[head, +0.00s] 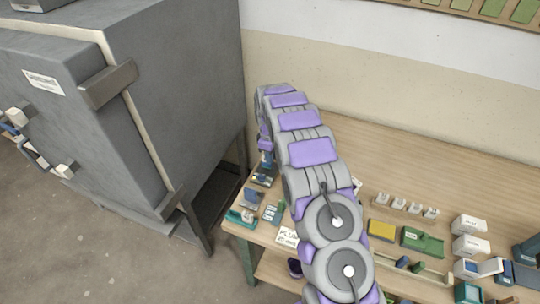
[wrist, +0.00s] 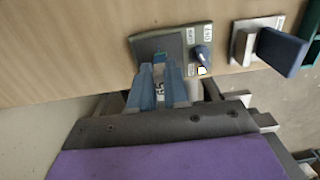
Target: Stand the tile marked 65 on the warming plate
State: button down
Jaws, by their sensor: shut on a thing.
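My gripper (wrist: 161,80) is shut on a tile (wrist: 160,88) that carries the number 65. The fingers cover most of the tile. A teal end, perhaps of the same tile, shows past the fingertips over the warming plate (wrist: 146,45). The plate is a dark flat unit with a knob and small labels on its right side. I cannot tell whether the tile touches the plate. In the head view my arm reaches to the bench's left end, and the gripper is small and partly hidden there, just above the plate.
In the wrist view a blue block (wrist: 281,50) on a pale holder stands right of the plate. In the head view a large grey kiln (head: 160,90) stands left of the bench (head: 440,165). A green dispenser (head: 240,217) and white boxes (head: 470,225) sit on the bench.

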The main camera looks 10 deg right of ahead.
jog(key=shift+a+f, duration=0.25)
jog(key=c, duration=1)
grip_release()
jog(key=shift+d, duration=0.1)
jog(key=shift+r+p, duration=1.45)
jog(key=shift+r, duration=2.05)
